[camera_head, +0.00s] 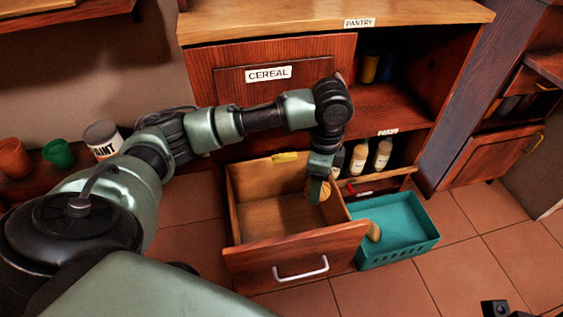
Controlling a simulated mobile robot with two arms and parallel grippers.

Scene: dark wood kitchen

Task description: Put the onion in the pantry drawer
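The pantry drawer (300,254) is pulled out below the pantry counter, its wooden floor bare in the part I can see. My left gripper (321,192) points down over the right side of the drawer opening. It appears shut on a round, tan-brown onion (329,191), partly hidden by the gripper's finger. The onion is at about the height of the drawer's right wall; I cannot tell whether it touches it. Of my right arm, perhaps only a dark piece (496,308) shows at the bottom right edge; its fingers cannot be made out.
A teal basket (407,241) stands on the tiled floor right of the drawer, with a yellowish item (373,232) inside. Bottles (382,153) stand on the low shelf behind. A cereal-labelled door (268,73) is above. A paint can (103,140) and cups are at left.

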